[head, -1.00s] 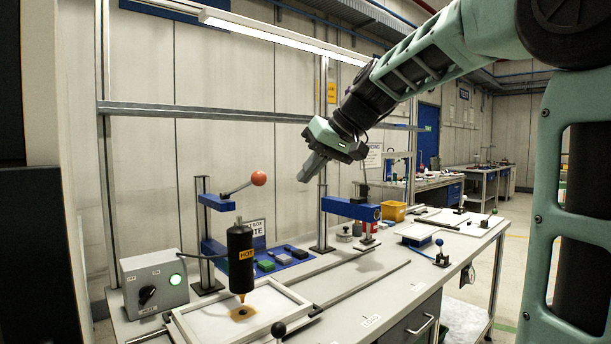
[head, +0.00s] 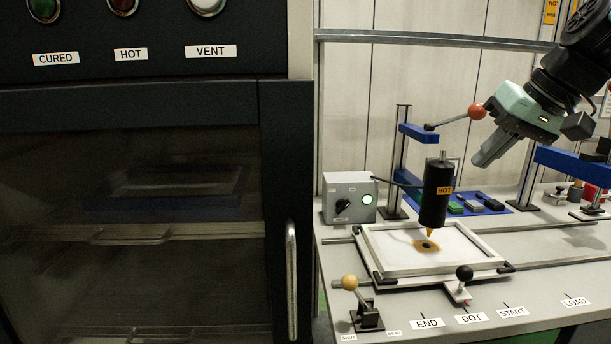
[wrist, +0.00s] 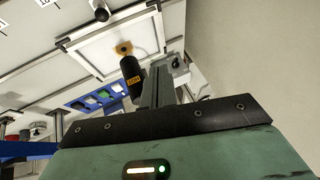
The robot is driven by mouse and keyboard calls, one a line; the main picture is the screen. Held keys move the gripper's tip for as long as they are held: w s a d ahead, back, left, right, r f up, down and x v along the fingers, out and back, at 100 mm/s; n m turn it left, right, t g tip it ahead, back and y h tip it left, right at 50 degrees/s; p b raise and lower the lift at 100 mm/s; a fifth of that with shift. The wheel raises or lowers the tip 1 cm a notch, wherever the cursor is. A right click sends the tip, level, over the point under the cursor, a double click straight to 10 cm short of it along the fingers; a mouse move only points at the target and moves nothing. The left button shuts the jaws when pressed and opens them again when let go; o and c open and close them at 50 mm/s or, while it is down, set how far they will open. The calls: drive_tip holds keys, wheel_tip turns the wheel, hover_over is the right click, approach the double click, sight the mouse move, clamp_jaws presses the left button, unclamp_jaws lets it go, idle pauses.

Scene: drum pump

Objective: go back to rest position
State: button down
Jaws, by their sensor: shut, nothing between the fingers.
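My gripper (head: 486,156) is in the air above the bench in the head view, to the right of the black hot dispenser. It is shut and empty, pointing down and to the left. In the wrist view its shut fingers (wrist: 156,84) show in the middle. The black dispenser marked HOT (head: 435,196) stands nozzle-down over a brown patch with a dark spot on the framed white plate (head: 395,243). It also shows in the wrist view (wrist: 133,74). The gripper appears apart from it.
A lever with a red ball (head: 477,111) is close to the gripper's left. A control box with a green light (head: 349,197) stands left of the plate. A dark oven cabinet (head: 288,150) fills the left. A blue clamp arm (head: 572,163) is at right. Levers line the front edge.

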drive_tip(key=s+a+f+n+g, duration=0.25)
drive_tip(key=s+a+f, duration=0.4)
drive_tip(key=a, duration=0.35)
drive_tip(key=s+a+f+n+g+h+p, duration=0.1)
drive_tip(key=s+a+f+n, duration=0.1)
drive_tip(key=s+f, duration=0.4)
drive_tip(key=s+a+f+n+g+h+p, duration=0.1)
drive_tip(key=s+a+f, duration=0.4)
drive_tip(key=s, duration=0.7)
drive_tip(key=shift+f+n+g+h, duration=0.5)
drive_tip(key=shift+n+h, duration=0.1)
drive_tip(key=shift+n, duration=0.35)
drive_tip(key=shift+d, duration=0.1)
